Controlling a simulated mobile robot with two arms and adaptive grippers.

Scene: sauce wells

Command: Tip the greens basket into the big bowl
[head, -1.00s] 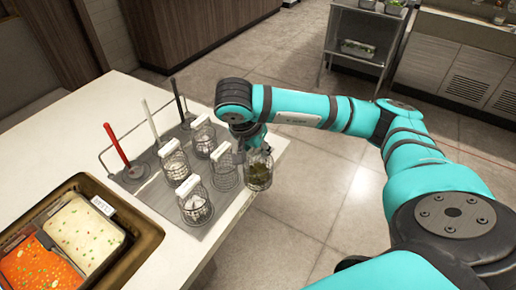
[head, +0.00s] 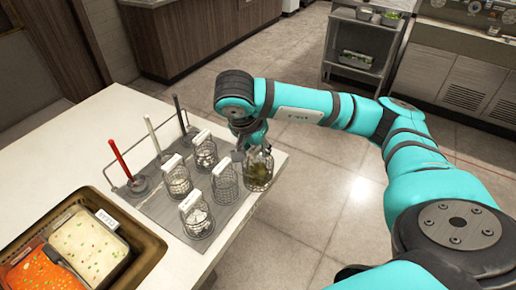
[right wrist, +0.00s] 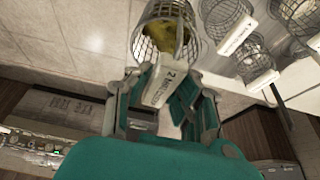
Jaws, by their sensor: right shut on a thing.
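The greens basket (head: 258,170) is a wire mesh basket with green contents, near the counter's right edge in the head view. My right gripper (head: 247,143) is shut on its handle. In the right wrist view, the handle's white label lies between the fingers (right wrist: 163,92), and the mesh of the basket (right wrist: 146,38) shows yellowish-green contents beyond them. The basket looks upright in the head view; I cannot tell whether it touches the counter. No big bowl is visible. My left gripper is not in view.
Several wire baskets with white labels, such as one nearby (head: 224,184), stand on a grey mat (head: 160,207) left of the held basket. Behind them are upright utensils, one with a red handle (head: 121,158). A brown tray (head: 150,247) with food pans is at lower left.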

